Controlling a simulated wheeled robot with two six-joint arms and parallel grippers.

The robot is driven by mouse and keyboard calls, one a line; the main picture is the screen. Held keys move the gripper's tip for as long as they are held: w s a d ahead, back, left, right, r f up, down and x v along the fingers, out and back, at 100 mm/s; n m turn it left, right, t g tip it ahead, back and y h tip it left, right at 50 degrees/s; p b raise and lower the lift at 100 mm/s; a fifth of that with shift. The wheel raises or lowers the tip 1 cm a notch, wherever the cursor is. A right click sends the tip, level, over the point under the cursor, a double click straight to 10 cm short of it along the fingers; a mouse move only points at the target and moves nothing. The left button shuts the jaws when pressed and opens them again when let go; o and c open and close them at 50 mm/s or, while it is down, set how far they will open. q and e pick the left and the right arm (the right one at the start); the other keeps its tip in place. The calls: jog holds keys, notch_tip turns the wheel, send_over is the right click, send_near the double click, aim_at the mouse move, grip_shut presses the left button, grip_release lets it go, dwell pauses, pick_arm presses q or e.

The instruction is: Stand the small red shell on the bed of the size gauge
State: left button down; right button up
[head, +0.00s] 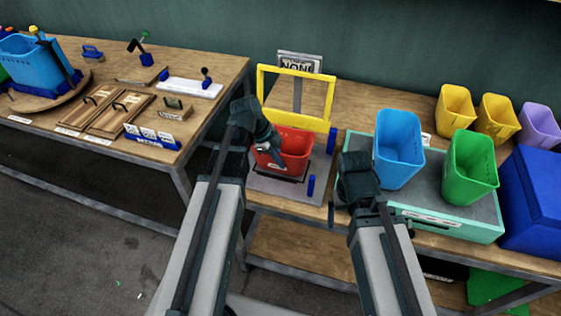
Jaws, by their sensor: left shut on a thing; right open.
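The small red shell (297,146) is an open-topped bin, roughly upright, at the front of the yellow frame of the size gauge (296,73). My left gripper (272,154) is shut on the shell's left side and hides part of it. The shell is over the grey bed (262,185); I cannot tell whether its base touches the bed. A sign behind the gauge reads "NONE".
A blue shell (398,150) and a green shell (470,167) stand on the teal case (455,227). Yellow shells (455,108) and a purple one (540,125) stand behind, with a blue box (535,200) at right. The left table (215,75) holds wooden trays and tools.

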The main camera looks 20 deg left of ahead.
pick_arm(q)
jog(key=shift+f, duration=0.2)
jog(key=c, duration=1)
grip_release()
jog(key=shift+r, duration=0.1)
jog(key=shift+r, duration=0.15)
jog(key=p+v, duration=1.1)
jog(key=v, duration=0.1)
jog(key=shift+s+d+f+n+g+y, duration=0.3)
jog(key=shift+s+d+n+y, duration=0.7)
jog(key=shift+s+d+n, duration=1.35)
jog(key=shift+s+d+f+n+g+y, duration=0.25)
jog(key=shift+s+d+n+y, duration=0.75)
jog(key=shift+s+d+n, duration=1.35)
jog(key=shift+s+d+f+n+g+y, duration=0.25)
jog(key=shift+s+d+n+y, duration=0.75)
jog(key=shift+s+d+n, duration=1.35)
jog(key=shift+w+d+f+n, duration=0.1)
jog(key=shift+w+d+n, duration=0.25)
jog(key=shift+w+d, duration=0.2)
